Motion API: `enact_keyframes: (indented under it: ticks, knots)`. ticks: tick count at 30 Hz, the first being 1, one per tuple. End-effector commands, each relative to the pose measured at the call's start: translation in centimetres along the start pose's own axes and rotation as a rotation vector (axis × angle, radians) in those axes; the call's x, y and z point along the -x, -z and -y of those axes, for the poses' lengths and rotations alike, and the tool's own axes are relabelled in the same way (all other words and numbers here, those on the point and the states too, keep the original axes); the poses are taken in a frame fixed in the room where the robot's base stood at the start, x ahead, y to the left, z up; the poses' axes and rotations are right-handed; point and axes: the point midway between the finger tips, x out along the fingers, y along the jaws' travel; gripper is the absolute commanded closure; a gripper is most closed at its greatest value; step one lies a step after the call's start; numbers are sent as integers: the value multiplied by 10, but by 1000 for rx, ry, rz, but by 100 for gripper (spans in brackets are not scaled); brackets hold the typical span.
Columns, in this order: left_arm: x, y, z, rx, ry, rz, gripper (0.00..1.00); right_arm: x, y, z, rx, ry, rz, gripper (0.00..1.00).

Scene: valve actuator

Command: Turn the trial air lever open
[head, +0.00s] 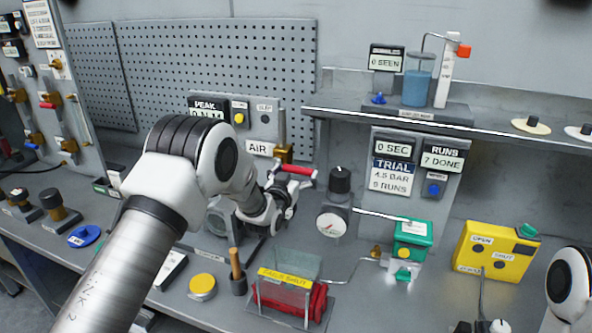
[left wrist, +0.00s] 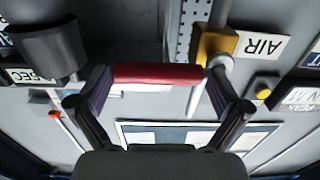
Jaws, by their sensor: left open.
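The trial air lever has a red handle (head: 297,169) on a brass valve (head: 284,153), to the right of the AIR label (head: 259,149). In the left wrist view the red handle (left wrist: 155,74) lies across the picture, with the brass valve (left wrist: 213,45) at its right end. My left gripper (head: 284,195) is open, just below and left of the handle. In the wrist view its fingers (left wrist: 158,92) stand near the two ends of the handle. I cannot tell whether they touch it. My right arm shows at the lower right; its gripper is not clearly visible.
A round gauge with a black knob (head: 340,181) stands close right of the lever. A clear guard (head: 283,302) over red material, a green-topped unit (head: 412,238) and a yellow box (head: 497,251) stand on the bench. A shelf (head: 440,123) overhangs the right side.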

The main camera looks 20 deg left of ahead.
Motion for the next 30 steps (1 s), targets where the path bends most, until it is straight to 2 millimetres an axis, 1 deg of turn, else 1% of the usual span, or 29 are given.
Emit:
enact_keyframes:
  ticks: [3, 5, 6, 8, 9, 10, 20, 26, 30]
  knots:
    - [0, 0, 0, 0, -1, 0, 0, 0, 0, 0, 0, 0, 1, 60]
    - [0, 0, 0, 0, -1, -1, 21, 0, 0, 0, 0, 0, 1, 60]
    - [0, 0, 0, 0, -1, 0, 36, 0, 0, 0, 0, 0, 1, 60]
    - [0, 0, 0, -1, -1, -1, 57, 0, 0, 0, 0, 0, 1, 60]
    - [0, 0, 0, -1, -1, -1, 71, 0, 0, 0, 0, 0, 1, 60]
    - [0, 0, 0, -1, -1, -1, 72, 0, 0, 0, 0, 0, 1, 60]
    - [0, 2, 0, 37, -1, -3, 72, -6, 0, 0, 0, 0, 1, 60]
    - [0, 8, 1, 133, -2, -4, 72, -17, 0, 0, 0, 0, 1, 60]
    - [0, 15, 3, 238, -2, -4, 72, -27, 0, 0, 0, 0, 1, 60]
